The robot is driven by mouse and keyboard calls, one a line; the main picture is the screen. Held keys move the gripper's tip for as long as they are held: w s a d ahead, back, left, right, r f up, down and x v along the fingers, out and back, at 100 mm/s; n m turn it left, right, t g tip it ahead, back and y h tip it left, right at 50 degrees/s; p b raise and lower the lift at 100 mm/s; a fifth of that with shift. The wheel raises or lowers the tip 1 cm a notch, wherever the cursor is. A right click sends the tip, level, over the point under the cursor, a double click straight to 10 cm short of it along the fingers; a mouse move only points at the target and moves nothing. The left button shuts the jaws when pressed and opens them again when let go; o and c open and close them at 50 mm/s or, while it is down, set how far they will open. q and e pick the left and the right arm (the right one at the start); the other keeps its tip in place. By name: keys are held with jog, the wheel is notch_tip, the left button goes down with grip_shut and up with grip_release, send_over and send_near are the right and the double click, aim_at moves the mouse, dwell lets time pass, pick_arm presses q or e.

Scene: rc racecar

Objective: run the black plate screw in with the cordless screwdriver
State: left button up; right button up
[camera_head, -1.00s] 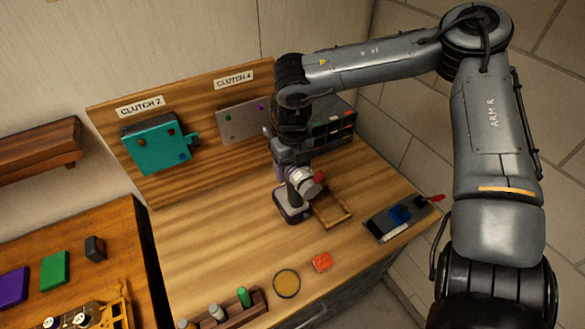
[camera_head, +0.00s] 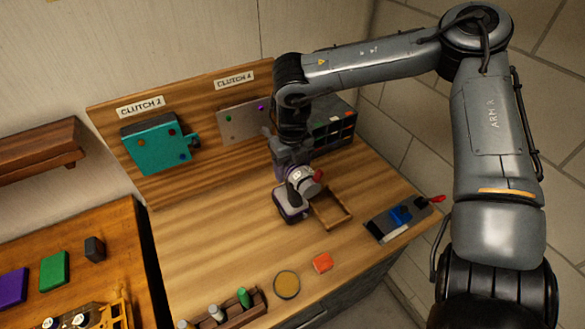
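The cordless screwdriver (camera_head: 300,190) stands upright on the wooden bench, its wide dark base (camera_head: 291,206) on the bench top and a red part near its head. My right gripper (camera_head: 291,158) points down right at the screwdriver's upper part. Its fingers blend with the tool, so I cannot tell whether they are closed on it. A grey plate (camera_head: 240,122) with a green and a purple screw hangs under the CLUTCH 4 label, partly behind my arm. A teal plate (camera_head: 155,146) with coloured screws hangs under the other CLUTCH label. I cannot make out a black screw. My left gripper is not in view.
A small wooden tray (camera_head: 345,222) lies right beside the screwdriver. A dark compartment box (camera_head: 335,129) stands behind it. A dark holder with a blue part (camera_head: 400,216) is at right. An orange block (camera_head: 322,262), a round yellow dish (camera_head: 286,285) and a rack (camera_head: 238,307) are in front.

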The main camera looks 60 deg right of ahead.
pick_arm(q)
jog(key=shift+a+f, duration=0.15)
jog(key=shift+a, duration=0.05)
pick_arm(e)
jog(key=shift+w+d, duration=0.15)
jog(key=shift+w, duration=0.15)
